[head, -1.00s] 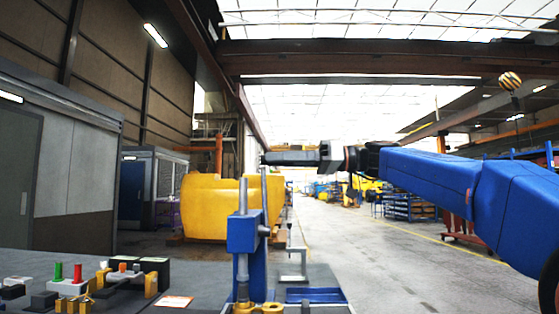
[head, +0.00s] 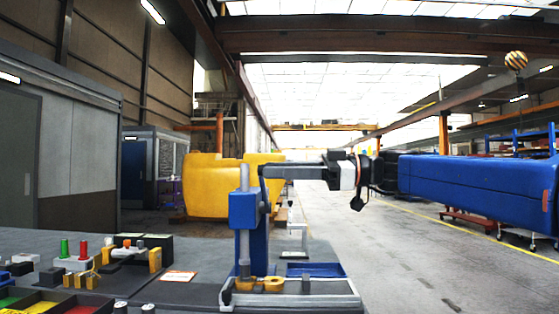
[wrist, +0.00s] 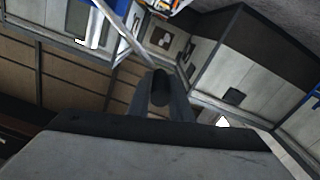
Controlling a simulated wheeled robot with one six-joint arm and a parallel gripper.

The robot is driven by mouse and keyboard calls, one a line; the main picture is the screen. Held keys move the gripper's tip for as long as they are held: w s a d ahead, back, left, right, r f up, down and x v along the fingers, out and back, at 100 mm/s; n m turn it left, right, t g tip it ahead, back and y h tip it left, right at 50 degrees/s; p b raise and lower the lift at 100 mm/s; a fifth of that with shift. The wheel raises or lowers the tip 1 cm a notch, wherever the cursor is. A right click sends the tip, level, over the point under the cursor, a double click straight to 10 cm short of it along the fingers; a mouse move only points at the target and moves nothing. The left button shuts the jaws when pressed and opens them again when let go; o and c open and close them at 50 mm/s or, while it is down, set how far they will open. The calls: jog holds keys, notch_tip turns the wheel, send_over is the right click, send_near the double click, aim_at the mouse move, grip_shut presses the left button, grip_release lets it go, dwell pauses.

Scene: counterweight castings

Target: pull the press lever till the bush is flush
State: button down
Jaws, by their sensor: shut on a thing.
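The press (head: 246,212) is a blue block on an upright, with a grey rod standing out of its top, at the table's front middle. Its lever (head: 264,193) is a thin grey bar close along the block's right side. My gripper (head: 265,172) reaches in level from the right and is shut on the lever's upper end. In the wrist view, the fingers (wrist: 161,98) close around the lever's dark round end, and its bar (wrist: 124,32) runs to the upper left. A yellow part (head: 273,283) lies at the press foot. I cannot make out the bush or whether it is flush.
Red and green pegs (head: 73,250), small fittings and a compartment tray (head: 45,303) stand at the table's left. A blue tray (head: 315,269) lies right of the press. A large yellow casting (head: 208,185) stands behind.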

jog(key=shift+s+f, duration=0.2)
jog(key=shift+f, duration=0.25)
jog(key=c, duration=1.6)
grip_release()
jog(key=shift+s, duration=0.15)
jog(key=shift+r, duration=0.1)
jog(key=shift+d, duration=0.6)
jog(key=d, duration=1.6)
jog(key=shift+s+d, duration=0.1)
jog(key=shift+s, duration=0.1)
